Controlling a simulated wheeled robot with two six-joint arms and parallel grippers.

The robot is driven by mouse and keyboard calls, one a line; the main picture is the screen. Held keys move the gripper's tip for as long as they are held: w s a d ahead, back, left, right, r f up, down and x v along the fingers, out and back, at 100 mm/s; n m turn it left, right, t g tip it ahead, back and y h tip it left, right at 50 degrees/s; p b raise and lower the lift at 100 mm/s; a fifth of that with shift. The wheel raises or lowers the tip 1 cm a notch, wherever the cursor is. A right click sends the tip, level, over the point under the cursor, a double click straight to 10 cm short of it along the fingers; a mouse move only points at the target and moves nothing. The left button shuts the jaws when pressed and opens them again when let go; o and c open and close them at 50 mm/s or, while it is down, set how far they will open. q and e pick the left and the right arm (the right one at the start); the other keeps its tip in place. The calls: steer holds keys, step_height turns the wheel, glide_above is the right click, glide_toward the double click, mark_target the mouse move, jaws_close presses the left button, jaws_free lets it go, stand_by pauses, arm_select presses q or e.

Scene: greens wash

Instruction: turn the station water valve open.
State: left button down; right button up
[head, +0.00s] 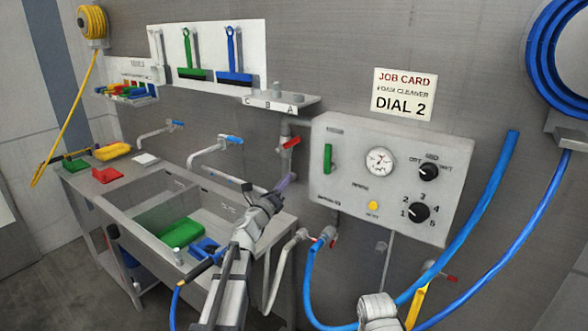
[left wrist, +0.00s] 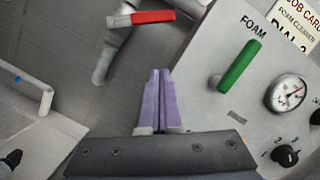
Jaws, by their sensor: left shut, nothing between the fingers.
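A valve with a red lever (head: 291,142) sits on a vertical wall pipe left of the control panel. In the left wrist view the red lever (left wrist: 150,17) lies nearly level, above and beyond my fingertips. My left gripper (head: 286,183) is below the lever in the head view, apart from it. Its purple fingers (left wrist: 160,72) are together and empty. A green handle (head: 327,158) stands upright on the panel. It shows under the word FOAM in the left wrist view (left wrist: 240,66). I cannot read a label on the red-lever valve. My right gripper is not in view.
The grey panel (head: 345,205) carries a gauge (head: 379,161) and two black knobs. A lower red-handled tap (head: 318,243) and blue hoses (head: 480,225) are nearby. The sink (head: 165,205) is left, and a small shelf (head: 280,102) juts out above the red lever.

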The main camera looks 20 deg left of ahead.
mark_target(287, 145)
arm_select(q)
steer(key=w+r+p, duration=0.5)
steer(key=w, duration=0.5)
steer(key=shift+a, duration=0.1)
steer(key=shift+r, duration=0.25)
steer(key=shift+a+r+n+p, duration=0.1)
steer(key=shift+r+n+p, duration=0.1)
steer(key=shift+n+p, duration=0.25)
